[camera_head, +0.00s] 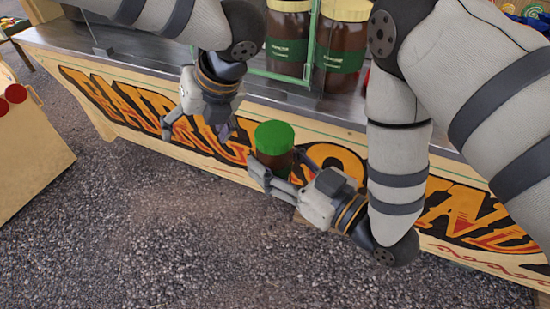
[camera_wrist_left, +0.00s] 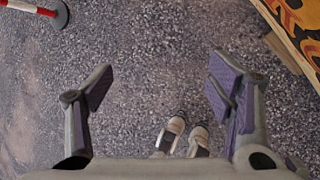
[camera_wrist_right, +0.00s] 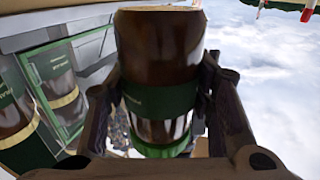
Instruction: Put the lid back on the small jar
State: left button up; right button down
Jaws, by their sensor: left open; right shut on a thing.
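The small jar (camera_head: 273,161) is brown and stands upright in my right gripper (camera_head: 279,163), in front of the stall counter and above the ground. A round bright green lid (camera_head: 274,135) covers its top; I cannot tell how firmly it sits. The right wrist view is upside down. It shows the jar (camera_wrist_right: 160,48) with a dark green label between the shut fingers (camera_wrist_right: 165,100), and a green edge at the bottom of the picture. My left gripper (camera_head: 198,127) is open and empty, left of the jar and apart from it. Its spread fingers (camera_wrist_left: 160,90) show over bare ground.
The grey counter (camera_head: 130,55) runs behind both grippers, above a painted front panel. A wooden stand (camera_head: 35,150) is at the left. The gravel in front is clear.

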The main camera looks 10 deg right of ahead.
pick_arm(q)
jog(key=s+a+f+m+t, duration=0.1)
jog(key=a+f+m, duration=0.3)
jog(key=f+m, duration=0.3)
jog(key=s+a+f+m+t, duration=0.1)
jog(key=a+f+m+t, duration=0.1)
jog(key=a+f+m, duration=0.3)
jog(key=shift+a+f+m, duration=0.25)
jog(key=shift+f+m, duration=0.95)
jog(key=shift+m, duration=1)
